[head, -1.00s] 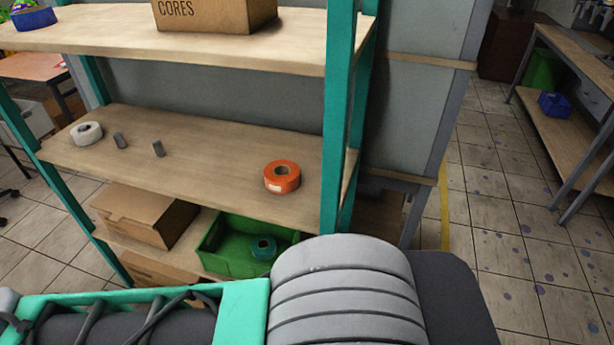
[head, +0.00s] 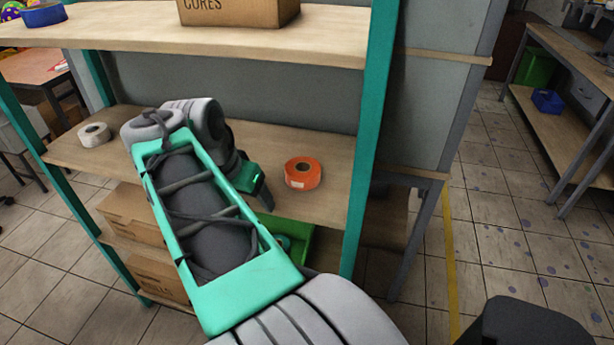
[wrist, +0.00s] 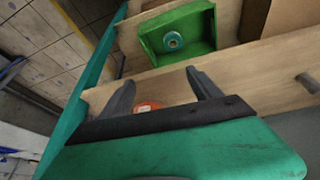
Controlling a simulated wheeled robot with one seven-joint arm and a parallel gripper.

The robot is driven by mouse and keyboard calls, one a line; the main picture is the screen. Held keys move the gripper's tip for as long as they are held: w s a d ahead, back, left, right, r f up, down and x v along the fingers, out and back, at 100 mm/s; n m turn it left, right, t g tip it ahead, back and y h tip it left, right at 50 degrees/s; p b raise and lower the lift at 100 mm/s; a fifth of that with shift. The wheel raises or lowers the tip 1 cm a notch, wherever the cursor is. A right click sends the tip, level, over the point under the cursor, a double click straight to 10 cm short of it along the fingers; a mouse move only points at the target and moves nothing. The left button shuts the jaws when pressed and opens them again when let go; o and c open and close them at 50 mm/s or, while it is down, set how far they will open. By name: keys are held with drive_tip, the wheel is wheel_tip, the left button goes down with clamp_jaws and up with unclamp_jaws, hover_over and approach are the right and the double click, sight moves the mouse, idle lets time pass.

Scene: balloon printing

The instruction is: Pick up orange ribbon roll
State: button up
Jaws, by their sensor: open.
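The orange ribbon roll (head: 303,173) lies on the middle shelf (head: 330,200), towards its right end near the teal post. In the wrist view the orange ribbon roll (wrist: 147,107) shows between the fingers, partly hidden by the gripper body. My gripper (head: 265,192) is over the same shelf, just left of the roll and apart from it in the head view. In the wrist view my gripper (wrist: 160,85) has its two dark fingers spread wide, with nothing held between them.
A white roll (head: 94,134) lies at the shelf's left end. A small grey cylinder (wrist: 307,82) is on the shelf. A green bin (wrist: 177,38) with a teal roll (wrist: 172,40) stands on the shelf below. The upper shelf (head: 330,45) holds a cardboard box (head: 240,10). A teal post (head: 372,130) stands right of the roll.

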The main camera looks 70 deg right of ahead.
sight(300, 168)
drive_tip(key=shift+o, duration=1.4)
drive_tip(key=s+d+m, duration=0.1)
drive_tip(key=s+d+r+m, duration=0.1)
drive_tip(key=s+d, duration=0.1)
drive_tip(key=shift+s+d+m+g, duration=0.15)
drive_tip(key=shift+d+m+g, duration=0.15)
drive_tip(key=shift+o, duration=1.2)
drive_tip(key=d, duration=0.4)
drive_tip(key=s+d, duration=0.1)
drive_tip(key=d, duration=0.2)
drive_tip(key=shift+p, duration=0.35)
drive_tip(key=d, duration=0.3)
drive_tip(key=shift+s+d+p, duration=0.25)
drive_tip(key=shift+p, duration=0.05)
drive_tip(key=shift+x, duration=1.55)
